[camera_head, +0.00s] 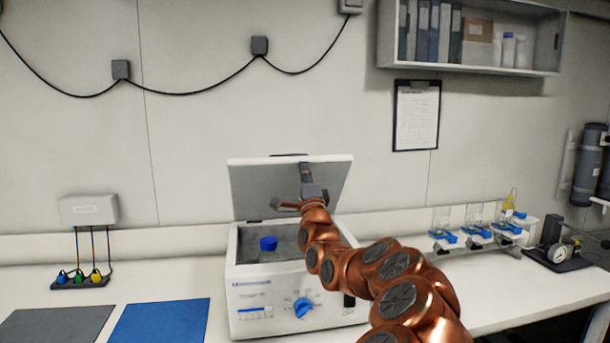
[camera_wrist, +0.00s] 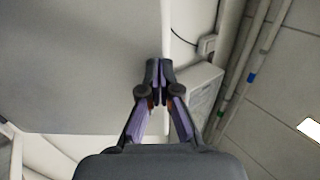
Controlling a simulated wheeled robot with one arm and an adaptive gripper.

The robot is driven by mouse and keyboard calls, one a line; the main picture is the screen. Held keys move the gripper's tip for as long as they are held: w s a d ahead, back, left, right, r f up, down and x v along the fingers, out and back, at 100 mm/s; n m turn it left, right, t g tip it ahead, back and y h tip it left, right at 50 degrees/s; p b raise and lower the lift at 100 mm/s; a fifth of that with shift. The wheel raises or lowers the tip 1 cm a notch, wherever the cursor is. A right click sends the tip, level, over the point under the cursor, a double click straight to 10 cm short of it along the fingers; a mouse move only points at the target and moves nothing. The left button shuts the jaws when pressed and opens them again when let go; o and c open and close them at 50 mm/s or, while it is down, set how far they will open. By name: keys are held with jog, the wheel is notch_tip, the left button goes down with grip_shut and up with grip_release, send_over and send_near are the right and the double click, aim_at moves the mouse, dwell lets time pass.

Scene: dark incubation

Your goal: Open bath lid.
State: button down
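The bath (camera_head: 262,313) is a white box with a blue dial, standing on the bench in the head view. Its lid (camera_head: 255,185) is raised and tilted back, with its grey underside facing me and the tub open below. A blue-capped bottle (camera_head: 268,245) is inside the tub. My gripper (camera_head: 306,170) is in front of the raised lid's underside. In the wrist view my gripper (camera_wrist: 158,70) has its fingertips together beside the edge of a broad grey panel, likely the lid (camera_wrist: 75,65). I see nothing held between them; contact with the lid cannot be told.
A blue mat (camera_head: 160,322) and a grey mat (camera_head: 55,324) lie left of the bath. A rack with coloured plugs (camera_head: 80,282) is behind them. Blue-clamped glassware (camera_head: 478,232) and a gauge (camera_head: 560,253) stand to the right. A shelf (camera_head: 475,68) hangs above.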

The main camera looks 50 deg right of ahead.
aim_at(302, 156)
jog(key=shift+g+y, duration=0.5)
jog(key=shift+g, duration=0.2)
jog(key=x, duration=0.2)
jog(key=r+p+x, duration=0.1)
jog(key=x, duration=0.1)
jog(key=shift+r, duration=0.1)
jog(key=shift+w+d+r+g, duration=0.3)
jog(key=shift+w+d+r, duration=0.1)
jog(key=shift+w+d, duration=0.15)
jog(key=shift+w+y, duration=0.2)
jog(key=shift+y, duration=0.1)
jog(key=shift+s+a, duration=0.1)
jog(key=shift+s+a+f+b, duration=0.1)
jog(key=shift+s+a+b, duration=0.2)
jog(key=shift+s+b, duration=0.25)
jog(key=s+a+b, duration=0.2)
jog(key=s, duration=0.1)
jog(key=shift+a+b, duration=0.15)
jog(key=shift+b, duration=0.2)
jog(key=s+a+b, duration=0.2)
jog(key=s+a, duration=0.3)
jog(key=s, duration=0.2)
jog(key=shift+a+r+b, duration=0.25)
jog(key=shift+b, duration=0.1)
